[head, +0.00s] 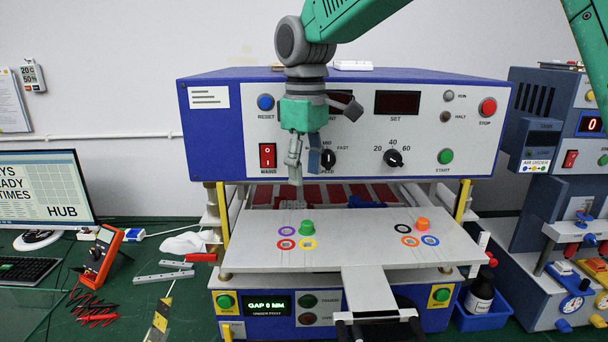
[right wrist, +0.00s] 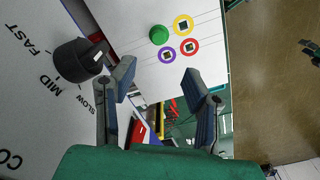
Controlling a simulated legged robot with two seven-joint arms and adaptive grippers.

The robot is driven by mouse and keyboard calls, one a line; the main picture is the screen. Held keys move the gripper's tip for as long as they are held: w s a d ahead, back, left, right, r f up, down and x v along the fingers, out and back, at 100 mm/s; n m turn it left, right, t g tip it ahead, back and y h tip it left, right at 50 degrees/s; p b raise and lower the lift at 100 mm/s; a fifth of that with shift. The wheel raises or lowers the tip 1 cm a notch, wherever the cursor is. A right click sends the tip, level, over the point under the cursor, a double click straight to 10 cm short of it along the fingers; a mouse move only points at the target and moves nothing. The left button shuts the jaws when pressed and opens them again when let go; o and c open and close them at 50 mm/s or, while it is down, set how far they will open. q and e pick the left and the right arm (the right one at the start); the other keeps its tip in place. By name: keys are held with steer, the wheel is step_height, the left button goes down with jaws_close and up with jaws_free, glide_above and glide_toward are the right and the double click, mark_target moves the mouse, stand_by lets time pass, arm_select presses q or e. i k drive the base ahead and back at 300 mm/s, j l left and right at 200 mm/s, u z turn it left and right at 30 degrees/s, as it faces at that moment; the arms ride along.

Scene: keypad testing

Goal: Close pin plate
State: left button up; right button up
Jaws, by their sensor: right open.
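A white plate (head: 340,228) lies level across the front of the blue and white test machine. It carries a green knob (head: 307,227) and an orange knob (head: 422,224), each beside coloured rings. A narrow tongue (head: 369,290) extends from its front edge. I cannot tell which part is called the pin plate. My right gripper (head: 305,172) points down above the plate's rear left, in front of the speed dial. It is open and empty. In the right wrist view, the plate (right wrist: 148,70) and its green knob (right wrist: 159,35) show beyond the spread fingers (right wrist: 158,82). My left gripper is not in view.
The machine's upper housing (head: 222,140) stands close behind my right gripper, with projecting dials. A display (head: 266,303) reads "GAP 0 MM".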

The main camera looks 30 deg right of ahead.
mark_target(359, 244)
steer(key=k+j, duration=0.8)
steer(key=k, duration=0.05)
